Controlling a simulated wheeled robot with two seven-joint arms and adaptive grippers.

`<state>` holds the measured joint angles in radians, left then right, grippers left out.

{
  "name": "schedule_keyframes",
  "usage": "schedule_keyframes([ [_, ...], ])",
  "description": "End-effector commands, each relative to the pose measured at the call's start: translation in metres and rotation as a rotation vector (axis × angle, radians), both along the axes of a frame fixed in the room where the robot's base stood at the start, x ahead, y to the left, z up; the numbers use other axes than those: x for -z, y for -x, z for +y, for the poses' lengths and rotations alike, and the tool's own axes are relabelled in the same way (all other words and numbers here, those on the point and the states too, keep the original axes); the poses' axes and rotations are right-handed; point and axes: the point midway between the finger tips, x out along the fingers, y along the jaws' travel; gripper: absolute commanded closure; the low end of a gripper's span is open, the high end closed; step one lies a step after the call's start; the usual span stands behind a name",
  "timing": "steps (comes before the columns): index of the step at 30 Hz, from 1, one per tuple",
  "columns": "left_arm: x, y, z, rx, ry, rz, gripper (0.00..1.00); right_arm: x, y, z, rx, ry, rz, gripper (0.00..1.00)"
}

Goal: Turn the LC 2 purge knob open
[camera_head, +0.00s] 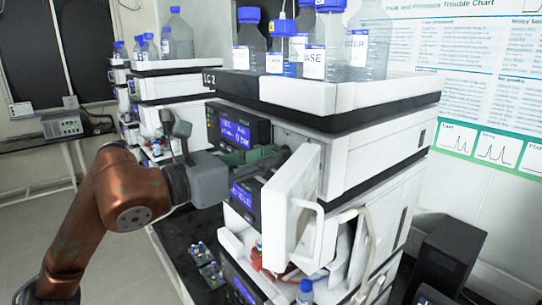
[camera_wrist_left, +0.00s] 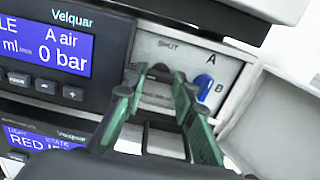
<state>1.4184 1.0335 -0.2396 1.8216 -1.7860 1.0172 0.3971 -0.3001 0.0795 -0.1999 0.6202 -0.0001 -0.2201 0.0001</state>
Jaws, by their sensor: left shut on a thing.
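The LC 2 stack shows its label (camera_head: 210,78) on the top tray in the head view. My left gripper (camera_head: 277,152) reaches in from the left to the panel beside the pump display. In the left wrist view, my left gripper's green fingers (camera_wrist_left: 159,80) are shut on the dark purge knob (camera_wrist_left: 160,71). The knob is mostly hidden between the fingertips. The word SHUT (camera_wrist_left: 168,44) is printed above it on the grey panel. My right gripper is not in view.
A blue knob (camera_wrist_left: 203,87) marked A and B sits just right of my fingers. The display (camera_wrist_left: 46,45) reads 0 bar. A white door (camera_head: 292,190) stands open below and right of the gripper. Bottles (camera_head: 313,60) stand on the top tray.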

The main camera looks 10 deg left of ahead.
Motion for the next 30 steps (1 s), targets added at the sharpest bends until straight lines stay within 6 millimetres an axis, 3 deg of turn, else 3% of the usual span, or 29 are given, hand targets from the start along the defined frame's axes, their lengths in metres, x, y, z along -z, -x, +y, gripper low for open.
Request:
schedule_keyframes([
  [2, 0.001, 0.0, 0.0, 0.0, -0.001, 0.001, 1.0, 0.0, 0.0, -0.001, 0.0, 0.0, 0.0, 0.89],
  [3, 0.001, 0.0, 0.0, 0.0, -0.001, 0.001, 0.74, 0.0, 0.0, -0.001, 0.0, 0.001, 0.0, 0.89],
  [10, 0.0, 0.0, 0.0, 0.0, -0.001, -0.001, 0.58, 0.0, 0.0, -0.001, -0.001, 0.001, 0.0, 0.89],
  [22, 0.0, 0.003, 0.005, -0.002, 0.0, -0.001, 0.58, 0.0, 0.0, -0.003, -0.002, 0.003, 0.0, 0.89],
  [30, 0.0, 0.029, 0.031, -0.003, -0.001, -0.001, 0.58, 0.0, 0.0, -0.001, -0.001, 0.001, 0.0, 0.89],
])
